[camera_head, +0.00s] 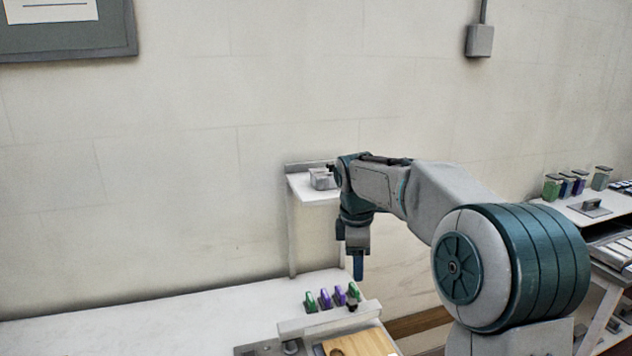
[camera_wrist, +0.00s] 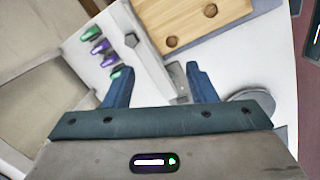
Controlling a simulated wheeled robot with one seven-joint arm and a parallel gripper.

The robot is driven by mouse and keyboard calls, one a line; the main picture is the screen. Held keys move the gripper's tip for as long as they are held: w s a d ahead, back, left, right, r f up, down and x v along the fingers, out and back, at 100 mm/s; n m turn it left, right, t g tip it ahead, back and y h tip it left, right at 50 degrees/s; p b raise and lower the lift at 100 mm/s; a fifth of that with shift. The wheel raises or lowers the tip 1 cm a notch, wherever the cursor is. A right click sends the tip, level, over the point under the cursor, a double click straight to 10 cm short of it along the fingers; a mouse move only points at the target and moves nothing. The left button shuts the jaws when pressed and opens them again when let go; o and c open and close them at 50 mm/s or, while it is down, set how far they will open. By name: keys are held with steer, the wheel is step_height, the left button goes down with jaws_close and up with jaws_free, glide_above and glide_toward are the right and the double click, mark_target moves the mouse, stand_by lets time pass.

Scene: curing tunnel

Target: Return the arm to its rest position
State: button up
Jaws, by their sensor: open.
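My gripper (camera_head: 358,266) hangs down from my bent arm, above the right part of the white bench (camera_head: 150,318) in the head view. In the wrist view its two blue fingers stand apart, with nothing between them, so my gripper (camera_wrist: 160,85) is open and empty. Beyond the fingers, green and purple pieces (camera_wrist: 101,48) stand in a row on the white surface. The same pieces show below and left of the gripper in the head view (camera_head: 332,297). No contact between gripper and pieces shows.
A wooden board (camera_head: 360,343) with round holes lies at the bench's front, near a light bar (camera_head: 325,318). A small shelf with a grey box (camera_head: 322,179) is behind my arm. At right, a second table holds several coloured containers (camera_head: 565,184). The bench's left is clear.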

steer(key=s+d+f+m+t, duration=0.1)
steer(key=s+d+f+m, duration=0.1)
steer(key=s+m, duration=0.6)
steer(key=s+d+f+m+t+y, duration=0.1)
steer(key=s+m, duration=0.7)
steer(key=s, duration=1.2)
steer(key=shift+s+d+f+t, duration=0.3)
steer(key=shift+d+f, duration=0.25)
steer(key=shift+d, duration=0.55)
steer(key=c, duration=0.3)
steer(key=shift+s, duration=0.1)
